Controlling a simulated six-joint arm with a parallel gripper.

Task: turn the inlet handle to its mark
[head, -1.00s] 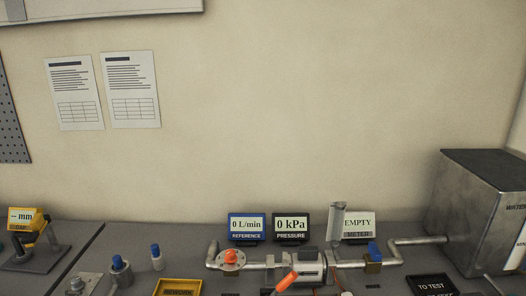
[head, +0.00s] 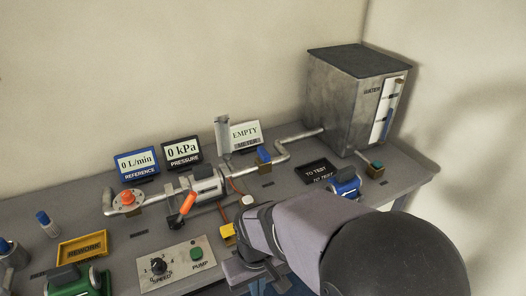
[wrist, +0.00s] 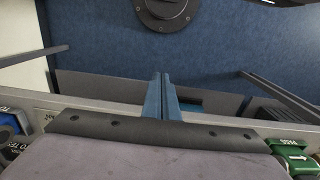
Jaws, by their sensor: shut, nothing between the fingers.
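On the pipe run in the head view, a blue handle (head: 264,156) sits on a brass valve close to the tank side. An orange lever (head: 188,203) slants from the grey clamp unit, and an orange-red knob (head: 127,197) tops the flange at the pipe's left end. I cannot tell from labels which is the inlet handle; its mark is not legible. My gripper's blue fingers (wrist: 163,97) are shut together and empty in the wrist view. In the head view my arm reaches in at lower right, in front of the pipe and apart from these handles; the fingertips are not clear there.
A grey water tank (head: 345,105) stands at the back right. Displays for reference (head: 137,163), pressure (head: 182,151) and meter (head: 244,135) stand behind the pipe. A pump panel (head: 175,262), a yellow rework tray (head: 82,249) and a black tray (head: 317,171) lie around it.

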